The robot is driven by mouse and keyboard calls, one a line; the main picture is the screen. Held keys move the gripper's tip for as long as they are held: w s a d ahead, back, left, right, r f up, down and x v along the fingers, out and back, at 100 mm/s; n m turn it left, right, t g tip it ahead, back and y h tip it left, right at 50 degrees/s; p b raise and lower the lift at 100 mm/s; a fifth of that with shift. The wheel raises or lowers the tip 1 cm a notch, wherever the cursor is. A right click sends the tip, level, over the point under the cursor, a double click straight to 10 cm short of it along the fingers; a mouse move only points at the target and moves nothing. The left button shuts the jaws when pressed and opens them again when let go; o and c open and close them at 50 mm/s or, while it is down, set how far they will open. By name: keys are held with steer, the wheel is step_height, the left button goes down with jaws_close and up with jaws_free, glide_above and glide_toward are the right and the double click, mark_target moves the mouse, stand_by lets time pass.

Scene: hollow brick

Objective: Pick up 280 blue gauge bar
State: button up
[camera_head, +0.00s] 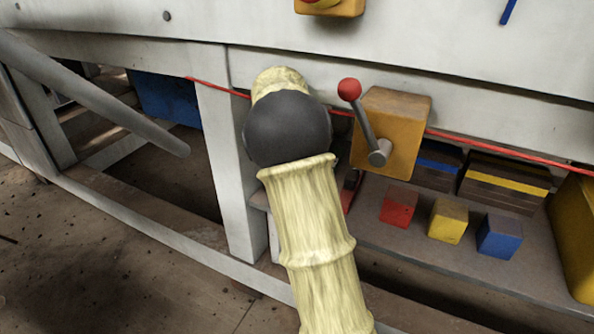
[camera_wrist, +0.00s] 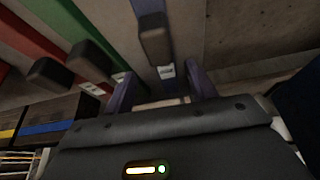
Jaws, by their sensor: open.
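In the wrist view, a blue bar (camera_wrist: 146,7) runs down from the top edge, with a dark block-shaped handle (camera_wrist: 155,40) and a small pale label near its end. The label is too small to read. My gripper (camera_wrist: 161,74) is open and empty, its two purple fingers apart on either side of the label end. The handle lies just beyond the fingertips. In the head view my arm hides the gripper and the blue bar.
Left of the blue bar, a green bar (camera_wrist: 68,20) and a red bar (camera_wrist: 24,42) lie alongside, each with a dark handle. In the head view, red (camera_head: 398,206), yellow (camera_head: 448,220) and blue (camera_head: 500,236) blocks sit on the shelf. A red-knobbed lever box (camera_head: 408,120) stands above.

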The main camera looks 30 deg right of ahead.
steer(key=f+b, duration=0.2)
steer(key=b, duration=0.1)
steer(key=f+b, duration=0.1)
steer(key=shift+w+f, duration=0.25)
steer(key=shift+f, duration=0.15)
steer(key=shift+b+x, duration=0.75)
steer(key=shift+b, duration=0.1)
steer(key=shift+d+r, duration=0.1)
steer(key=c, duration=1.2)
